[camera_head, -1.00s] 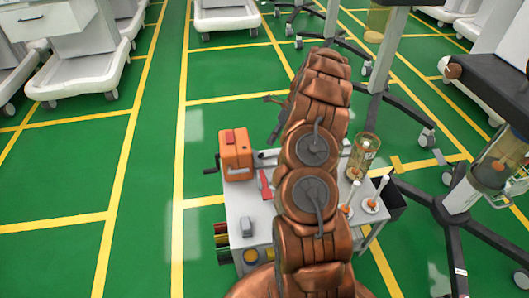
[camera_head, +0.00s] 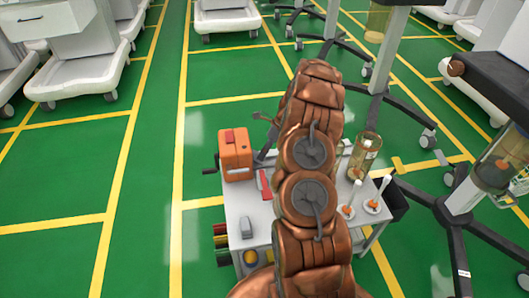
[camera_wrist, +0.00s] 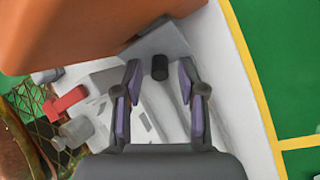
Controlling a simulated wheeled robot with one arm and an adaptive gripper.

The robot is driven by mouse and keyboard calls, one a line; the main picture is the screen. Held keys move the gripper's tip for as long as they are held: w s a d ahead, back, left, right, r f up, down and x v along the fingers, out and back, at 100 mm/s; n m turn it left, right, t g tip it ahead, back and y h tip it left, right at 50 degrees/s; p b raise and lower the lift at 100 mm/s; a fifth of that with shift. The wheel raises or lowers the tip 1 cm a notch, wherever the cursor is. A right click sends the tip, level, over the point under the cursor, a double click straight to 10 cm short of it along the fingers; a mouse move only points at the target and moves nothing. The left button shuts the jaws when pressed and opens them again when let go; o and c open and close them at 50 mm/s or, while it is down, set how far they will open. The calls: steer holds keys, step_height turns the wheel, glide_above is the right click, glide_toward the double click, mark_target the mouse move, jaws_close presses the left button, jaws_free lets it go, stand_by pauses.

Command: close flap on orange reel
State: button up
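The orange reel (camera_head: 236,160) stands on the left back part of the white cart top. A red flap (camera_head: 230,136) shows on its upper side, and a dark crank (camera_head: 210,168) sticks out on its left. In the wrist view a large orange surface (camera_wrist: 110,35), likely the reel, fills the upper left. No flap can be made out there. My gripper (camera_wrist: 160,80) is open, with purple-padded fingers apart. A short dark cylinder on a grey block (camera_wrist: 158,48) shows between the fingertips; I cannot tell whether they touch it.
The white cart top (camera_head: 240,205) also bears a red item (camera_head: 264,184), a grey block (camera_head: 245,227), a clear amber jar (camera_head: 364,154) and white-handled tools (camera_head: 375,198). A wheeled stand (camera_head: 455,205) is close on the right. Green floor lies free on the left.

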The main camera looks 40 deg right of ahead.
jaws_close()
steer(key=shift+f, duration=0.1)
stand_by(0.3)
steer(key=shift+f+t+y+p, duration=0.25)
steer(key=shift+f+t+y, duration=0.1)
steer(key=shift+y, duration=0.4)
steer(key=shift+f+t+y+p, duration=0.25)
steer(key=shift+f+y, duration=0.1)
steer(key=shift+y, duration=0.4)
steer(key=shift+a+f+t+y+b, duration=0.1)
steer(key=shift+f+t+y+b, duration=0.45)
steer(key=shift+y, duration=0.35)
steer(key=shift+a+y+b, duration=0.15)
steer(key=shift+y+b, duration=0.2)
steer(key=shift+y, duration=0.05)
steer(key=shift+n, duration=0.3)
steer(key=shift+a, duration=0.1)
steer(key=shift+o, duration=0.7)
jaws_free()
steer(key=shift+w+r, duration=0.1)
